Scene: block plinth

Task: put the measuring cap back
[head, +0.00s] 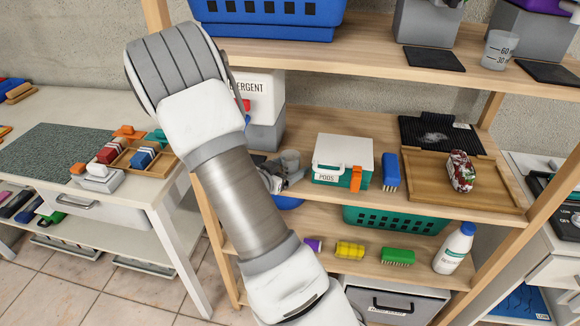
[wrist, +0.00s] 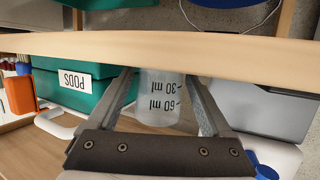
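The measuring cap is a small clear cup with 30 ml and 60 ml marks. In the wrist view, where things appear upside down, this cap (wrist: 158,98) is between my two fingers, and my gripper (wrist: 160,78) looks shut on it. In the head view my gripper (head: 278,178) is over the front of the middle shelf, mostly behind my arm, with the greyish cap (head: 291,157) at it. The white DETERGENT container (head: 262,88) stands behind my arm. A similar marked cup (head: 499,50) stands on the upper shelf at the right.
The PODS box (head: 342,160) stands right of my gripper, with a blue brush (head: 390,172) beside it. A wooden tray (head: 500,196) is farther right. The shelf edge (wrist: 160,52) crosses the wrist view by my fingertips. The upper shelf (head: 350,64) overhangs.

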